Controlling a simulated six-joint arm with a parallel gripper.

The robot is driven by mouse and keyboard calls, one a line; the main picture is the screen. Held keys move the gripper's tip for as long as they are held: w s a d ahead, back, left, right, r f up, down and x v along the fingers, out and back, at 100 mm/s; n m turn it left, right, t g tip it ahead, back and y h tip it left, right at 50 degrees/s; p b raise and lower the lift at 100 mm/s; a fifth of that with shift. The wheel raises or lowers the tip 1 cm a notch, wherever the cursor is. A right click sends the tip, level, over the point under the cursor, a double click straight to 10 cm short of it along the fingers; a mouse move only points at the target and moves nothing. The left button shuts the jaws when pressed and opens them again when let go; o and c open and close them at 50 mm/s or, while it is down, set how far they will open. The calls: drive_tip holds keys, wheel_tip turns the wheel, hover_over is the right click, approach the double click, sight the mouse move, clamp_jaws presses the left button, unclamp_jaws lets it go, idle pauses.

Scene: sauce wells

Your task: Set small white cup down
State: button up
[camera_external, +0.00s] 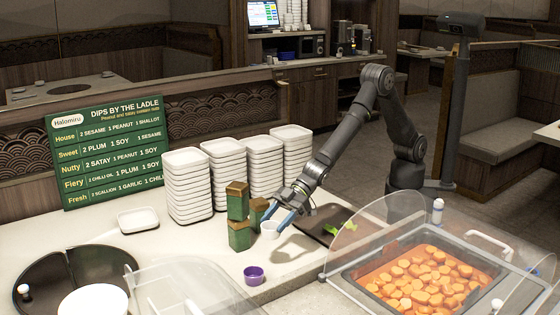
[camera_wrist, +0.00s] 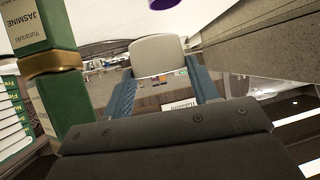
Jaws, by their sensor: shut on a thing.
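The small white cup (camera_external: 269,230) is at the front of the counter, just right of the green tins. My gripper (camera_external: 279,221) comes down from the upper right and is shut on it. In the wrist view the cup (camera_wrist: 158,54) shows pale between the two blue fingers of my gripper (camera_wrist: 165,88).
Green tins with gold lids (camera_external: 238,205) stand close left of the cup, some stacked; one tin (camera_wrist: 48,75) shows in the wrist view. A purple cup (camera_external: 254,275) stands in front. Stacked white dishes (camera_external: 188,185) are behind. A dark tray (camera_external: 325,222) lies right.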

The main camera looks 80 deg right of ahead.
sight(271, 237)
drive_tip(key=a, duration=0.2)
drive_tip(key=a+f, duration=0.1)
drive_tip(key=a, duration=0.1)
drive_tip(key=shift+w+a, duration=0.1)
drive_tip(key=shift+w, duration=0.2)
drive_tip(key=s+a+f, duration=0.1)
drive_tip(key=a, duration=0.3)
drive_tip(key=s+a+f, duration=0.1)
drive_tip(key=a+f, duration=0.1)
drive_tip(key=a, duration=0.1)
drive_tip(key=s+a+f, duration=0.1)
drive_tip(key=a, duration=0.3)
drive_tip(key=shift+s+a+f, duration=0.35)
drive_tip(key=shift+f, duration=2.45)
drive_tip(key=shift+f, duration=0.1)
drive_tip(key=o, duration=1.1)
drive_tip(key=shift+f, duration=0.1)
drive_tip(key=shift+c, duration=0.2)
